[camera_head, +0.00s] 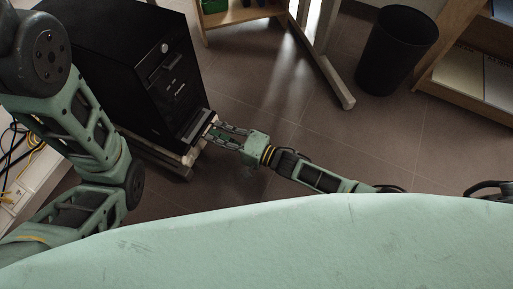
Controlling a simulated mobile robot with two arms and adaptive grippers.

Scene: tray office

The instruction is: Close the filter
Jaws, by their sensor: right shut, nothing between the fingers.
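A black computer tower (118,62) stands at the upper left, with its front facing right and down. At the low end of its front is a grey panel (195,127), which looks like the filter; how far open it is I cannot tell. My right gripper (213,128) reaches in from the right with its fingertips at this panel. It is shut with nothing between the fingers. Whether it touches the panel is not clear. Links of my left arm show at the left, but its gripper is out of view.
The tower stands on a low wooden base (178,160). A black bin (396,50) and a wooden shelf (470,75) are at the upper right. A pale table leg (328,75) stands at the top middle. Tiled floor between them is clear. Cables (18,150) lie at the far left.

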